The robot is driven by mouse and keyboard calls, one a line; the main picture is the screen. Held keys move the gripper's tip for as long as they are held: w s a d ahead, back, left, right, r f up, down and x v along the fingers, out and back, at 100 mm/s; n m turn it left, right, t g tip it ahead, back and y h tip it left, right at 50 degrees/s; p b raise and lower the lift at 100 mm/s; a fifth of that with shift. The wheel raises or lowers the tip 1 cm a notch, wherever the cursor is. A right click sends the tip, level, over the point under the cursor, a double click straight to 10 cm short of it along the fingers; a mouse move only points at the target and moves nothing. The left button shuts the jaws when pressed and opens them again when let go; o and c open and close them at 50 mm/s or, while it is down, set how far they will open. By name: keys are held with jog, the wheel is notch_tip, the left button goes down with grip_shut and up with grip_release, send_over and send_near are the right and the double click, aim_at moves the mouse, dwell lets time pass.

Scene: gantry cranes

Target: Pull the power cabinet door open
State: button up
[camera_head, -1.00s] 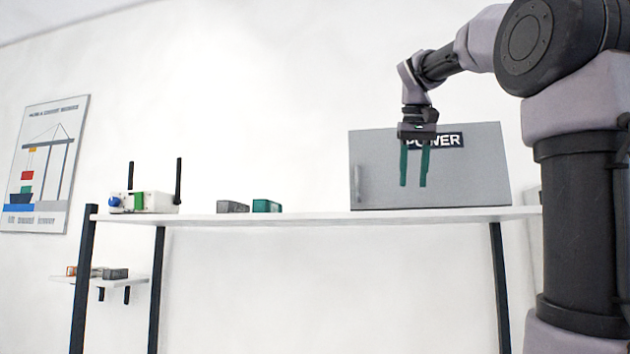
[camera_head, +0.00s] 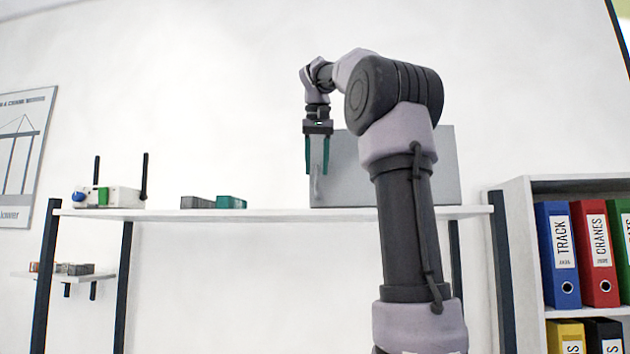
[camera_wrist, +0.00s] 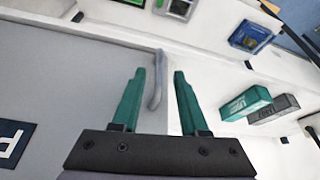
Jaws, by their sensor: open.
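The grey power cabinet (camera_head: 345,172) stands shut on the white shelf in the head view, partly hidden behind my arm. Its door face (camera_wrist: 60,95) fills the left of the wrist view, with part of a dark label (camera_wrist: 12,140). The door's grey bar handle (camera_wrist: 156,80) shows near the door's edge, and in the head view (camera_head: 317,183) it is at the door's left side. My gripper (camera_head: 318,172) is open and empty, fingers pointing down in front of the handle. In the wrist view my gripper (camera_wrist: 158,78) has the handle between its two teal fingers, apart from both; depth is unclear.
The white shelf (camera_head: 270,215) also bears a grey box (camera_head: 195,202), a teal box (camera_head: 230,202) and a white device (camera_head: 110,196) with two dark posts, all left of the cabinet. A bookcase (camera_head: 520,250) with binders stands at the right.

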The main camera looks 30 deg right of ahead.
aim_at(317, 175)
jog(key=shift+x, duration=2.05)
grip_shut()
